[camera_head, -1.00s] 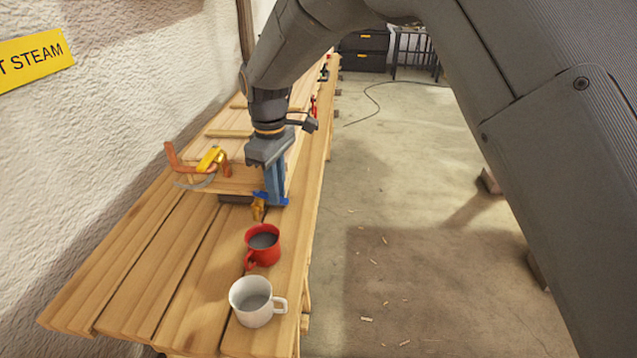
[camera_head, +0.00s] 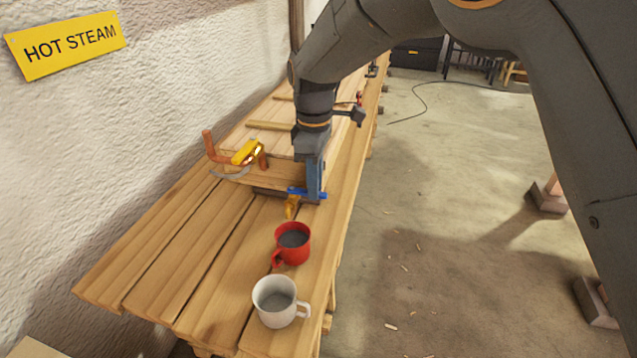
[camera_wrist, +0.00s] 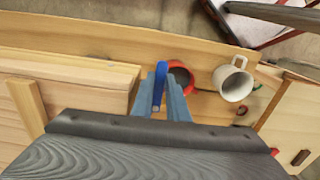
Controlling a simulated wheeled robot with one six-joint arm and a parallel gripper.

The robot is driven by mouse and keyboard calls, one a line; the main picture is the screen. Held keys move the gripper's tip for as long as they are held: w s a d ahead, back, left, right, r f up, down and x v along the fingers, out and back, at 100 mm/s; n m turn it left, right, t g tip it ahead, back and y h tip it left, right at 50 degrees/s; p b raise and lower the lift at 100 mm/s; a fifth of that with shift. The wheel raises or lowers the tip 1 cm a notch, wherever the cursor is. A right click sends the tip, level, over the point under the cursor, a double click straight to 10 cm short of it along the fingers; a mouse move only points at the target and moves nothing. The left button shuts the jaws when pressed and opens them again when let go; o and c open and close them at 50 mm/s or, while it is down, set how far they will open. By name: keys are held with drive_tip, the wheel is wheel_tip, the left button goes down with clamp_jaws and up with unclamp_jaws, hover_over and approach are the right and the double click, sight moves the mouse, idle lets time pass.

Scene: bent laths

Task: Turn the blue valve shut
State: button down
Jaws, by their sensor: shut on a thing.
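The blue valve handle (camera_head: 297,190) is a short blue bar above a small brass valve body (camera_head: 292,207), at the right side of the bench in the head view. My gripper (camera_head: 313,194) points down and is shut on this handle. In the wrist view the blue handle (camera_wrist: 159,84) lies between the two grey-blue fingers of my gripper (camera_wrist: 161,90). The handle's middle is partly hidden by the fingers, and the brass body is hidden in the wrist view.
A red mug (camera_head: 293,245) and a white mug (camera_head: 275,303) stand on the plank bench (camera_head: 180,245) in front of the valve. A yellow-and-orange tool (camera_head: 248,152) lies left of my gripper. A yellow HOT STEAM sign (camera_head: 68,45) hangs on the wall. Floor right of the bench is mostly clear.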

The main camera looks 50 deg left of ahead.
drive_tip(key=shift+a+r, duration=0.1)
drive_tip(key=c, duration=1.7)
unclamp_jaws()
drive_tip(key=shift+w, duration=0.1)
